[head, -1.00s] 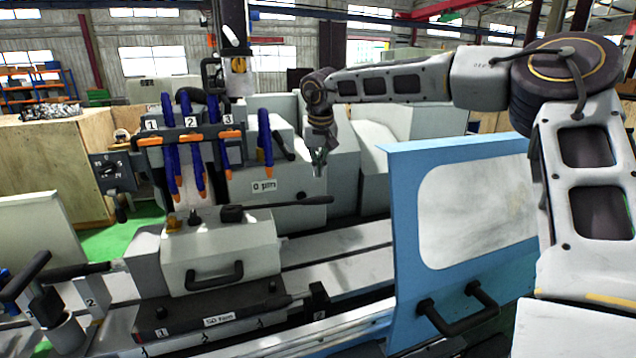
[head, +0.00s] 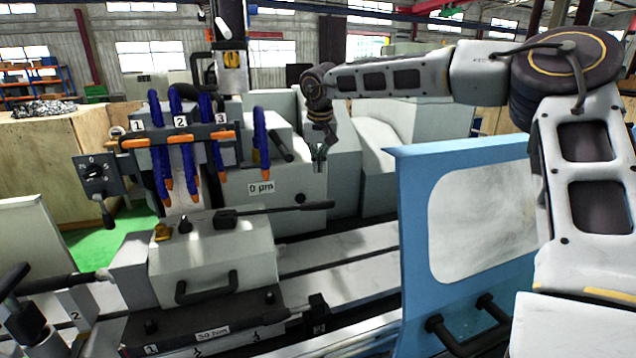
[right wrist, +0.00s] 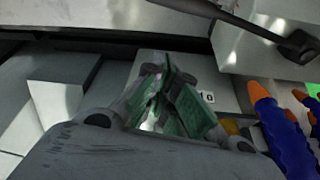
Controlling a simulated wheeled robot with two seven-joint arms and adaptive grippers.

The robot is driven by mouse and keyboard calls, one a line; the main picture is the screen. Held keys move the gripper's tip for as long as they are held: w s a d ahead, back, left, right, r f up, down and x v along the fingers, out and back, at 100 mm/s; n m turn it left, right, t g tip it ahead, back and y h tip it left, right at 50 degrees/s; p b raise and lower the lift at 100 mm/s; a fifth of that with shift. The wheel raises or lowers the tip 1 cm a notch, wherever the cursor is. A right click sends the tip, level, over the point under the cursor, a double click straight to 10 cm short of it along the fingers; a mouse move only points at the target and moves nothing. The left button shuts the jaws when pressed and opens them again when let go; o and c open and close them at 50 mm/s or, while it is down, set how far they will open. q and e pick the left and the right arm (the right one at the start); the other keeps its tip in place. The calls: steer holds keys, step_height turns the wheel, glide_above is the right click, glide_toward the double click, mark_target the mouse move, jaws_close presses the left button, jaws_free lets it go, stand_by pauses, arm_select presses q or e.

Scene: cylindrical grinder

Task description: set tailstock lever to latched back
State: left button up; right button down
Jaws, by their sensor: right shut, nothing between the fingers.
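The tailstock (head: 215,262) is a pale grey block on the machine bed in the head view. Its lever (head: 285,209) is a long black bar lying nearly level across the top, its free end pointing right from a black pivot block. The lever also crosses the top right of the right wrist view (right wrist: 245,23). My right gripper (head: 320,162) is above and beyond the lever's free end, apart from it. In the right wrist view its green-padded fingers (right wrist: 165,95) are together and empty. My left gripper is not in view.
Blue coolant hoses with orange tips (head: 190,150) hang behind the tailstock, left of my right gripper. A blue guard door (head: 415,230) with a window stands at the right, below my right arm. A black selector switch (head: 92,172) is at the left.

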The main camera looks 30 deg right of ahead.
steer(key=shift+p+x, duration=0.95)
steer(key=shift+x, duration=4.05)
steer(key=shift+s+a+p, duration=0.35)
steer(key=shift+s+a, duration=0.1)
steer(key=shift+s, duration=0.45)
steer(key=shift+s+a+p, duration=0.35)
steer(key=shift+s+a, duration=0.1)
steer(key=shift+s, duration=0.4)
steer(key=shift+s, duration=0.25)
